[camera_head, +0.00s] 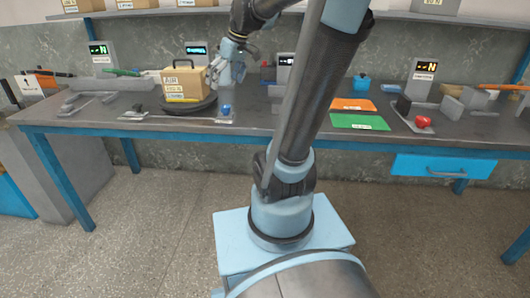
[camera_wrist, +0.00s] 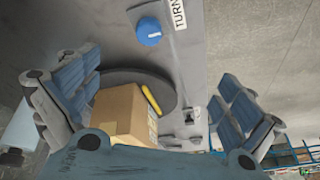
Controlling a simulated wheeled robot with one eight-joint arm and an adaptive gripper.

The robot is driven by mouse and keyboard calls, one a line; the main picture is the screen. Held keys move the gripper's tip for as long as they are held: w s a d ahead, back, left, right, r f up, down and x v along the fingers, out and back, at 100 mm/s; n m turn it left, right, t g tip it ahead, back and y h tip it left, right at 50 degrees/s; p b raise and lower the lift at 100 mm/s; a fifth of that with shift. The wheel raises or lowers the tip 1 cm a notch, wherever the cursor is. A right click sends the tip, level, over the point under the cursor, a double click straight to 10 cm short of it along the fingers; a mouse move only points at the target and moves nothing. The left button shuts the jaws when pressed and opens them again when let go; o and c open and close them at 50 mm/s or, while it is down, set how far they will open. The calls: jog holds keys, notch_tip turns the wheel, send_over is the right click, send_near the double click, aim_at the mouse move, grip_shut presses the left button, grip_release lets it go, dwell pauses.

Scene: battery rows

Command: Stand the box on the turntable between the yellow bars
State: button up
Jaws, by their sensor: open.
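A cardboard box (camera_head: 185,84) with a printed label stands upright on the black round turntable (camera_head: 202,108) on the bench. My gripper (camera_head: 226,70) is just right of the box, its fingers spread. In the wrist view my open gripper (camera_wrist: 160,105) has the box (camera_wrist: 122,110) in its view between the fingers, nearer the left finger; I cannot tell whether they touch. One yellow bar (camera_wrist: 152,99) shows beside the box on the turntable (camera_wrist: 168,92). The other bar is not clearly visible, so how the box sits between them cannot be told.
A blue knob (camera_head: 226,109) is on the bench right of the turntable; it also shows in the wrist view (camera_wrist: 148,32). A small display (camera_head: 197,49) stands behind the box. Orange (camera_head: 353,104) and green (camera_head: 358,121) sheets lie to the right. Grey fixtures (camera_head: 90,98) are at left.

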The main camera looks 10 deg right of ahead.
jog(key=s+d+f+m+h, duration=0.1)
jog(key=s+d+f+m, duration=0.3)
jog(key=s+f, duration=0.5)
jog(key=s+d+f+m+h, duration=0.2)
jog(key=s+d+f+m, duration=0.2)
jog(key=s+f, duration=0.5)
jog(key=s+d, duration=0.1)
jog(key=s, duration=0.1)
jog(key=shift+s+d+f, duration=0.25)
jog(key=shift+s+d, duration=0.05)
jog(key=shift+d, duration=0.05)
jog(key=shift+w+f, duration=0.2)
jog(key=shift+w, duration=0.3)
